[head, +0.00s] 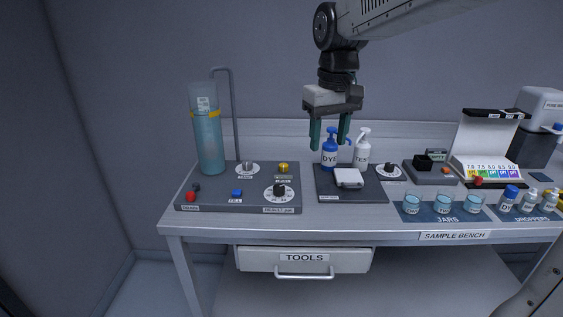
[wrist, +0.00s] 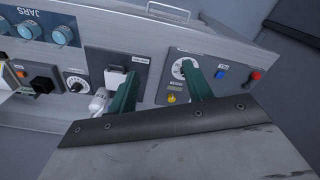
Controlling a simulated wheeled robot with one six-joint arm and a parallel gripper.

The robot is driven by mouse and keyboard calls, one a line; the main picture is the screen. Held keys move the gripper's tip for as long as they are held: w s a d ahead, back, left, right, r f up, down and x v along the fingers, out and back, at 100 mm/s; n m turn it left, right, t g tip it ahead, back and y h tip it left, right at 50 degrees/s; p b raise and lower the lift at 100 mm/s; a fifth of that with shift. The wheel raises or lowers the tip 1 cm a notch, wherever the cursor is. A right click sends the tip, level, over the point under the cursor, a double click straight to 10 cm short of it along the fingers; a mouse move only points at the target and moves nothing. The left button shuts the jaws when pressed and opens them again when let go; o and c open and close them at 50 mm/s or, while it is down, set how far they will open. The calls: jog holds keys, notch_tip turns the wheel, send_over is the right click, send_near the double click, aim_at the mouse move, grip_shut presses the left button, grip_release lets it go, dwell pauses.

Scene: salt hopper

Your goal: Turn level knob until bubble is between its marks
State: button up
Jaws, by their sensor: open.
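My gripper (head: 329,142) is open and empty, pointing down above the back of the bench near the blue dye bottle. In the wrist view my gripper (wrist: 158,82) shows two green fingers spread apart. I see several dial knobs: a black one on a white dial (head: 279,191) at the front of the left panel, a grey one (head: 247,168) at its back, and one (head: 389,170) right of the bottles. Their labels are too small to tell which is the level knob. No bubble or marks can be made out. My gripper touches no knob.
A tall blue liquid column (head: 207,143) stands on the left panel (head: 238,208), with a red button (head: 191,197) and a blue button (head: 236,193). Jars (head: 443,204) sit at the right.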

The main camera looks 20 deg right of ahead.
jog(key=w+f+n, duration=0.1)
jog(key=w+f, duration=0.3)
jog(key=w, duration=1)
send_over(283, 164)
jog(key=shift+n+g, duration=0.3)
jog(key=shift+n, duration=0.1)
notch_tip(283, 164, down, 8)
jog(key=shift+s+f, duration=0.1)
jog(key=shift+f, duration=0.1)
notch_tip(283, 164, down, 7)
jog(key=shift+r, duration=0.1)
jog(key=shift+f, duration=0.3)
jog(key=c, duration=1)
jog(key=shift+o, duration=0.2)
jog(key=shift+m, duration=1.3)
